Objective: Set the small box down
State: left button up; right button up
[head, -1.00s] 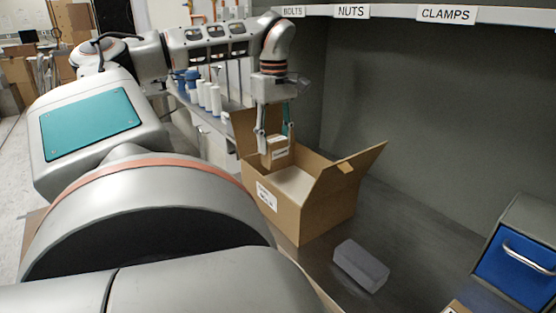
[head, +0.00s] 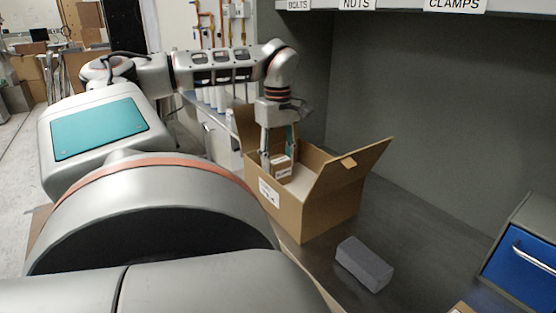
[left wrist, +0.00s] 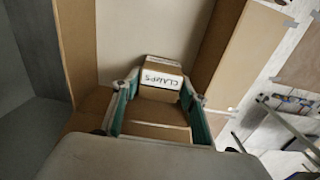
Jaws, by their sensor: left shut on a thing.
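The small box (head: 282,168) is brown cardboard with a white label. In the left wrist view the small box (left wrist: 160,80) shows a label reading CLAMPS. My left gripper (head: 279,157) points down and is shut on the small box, one finger on each side. It holds the small box inside the open large cardboard box (head: 312,215), near its left side. Whether the small box touches the bottom is hidden by the large box's front wall. My right gripper is not in view.
A grey block (head: 364,264) lies on the dark bench in front of the large box. A blue drawer unit (head: 522,265) stands at the right. The large box's flap (head: 345,165) sticks up on its right. A shelf labelled BOLTS, NUTS and CLAMPS runs overhead.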

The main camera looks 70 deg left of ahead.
aim_at(278, 159)
pick_arm(q)
jog(key=o, duration=1.3)
jog(key=shift+c, duration=0.2)
jog(key=shift+r, duration=0.35)
notch_tip(278, 159, up, 11)
jog(key=p, duration=0.2)
jog(key=shift+r, duration=0.2)
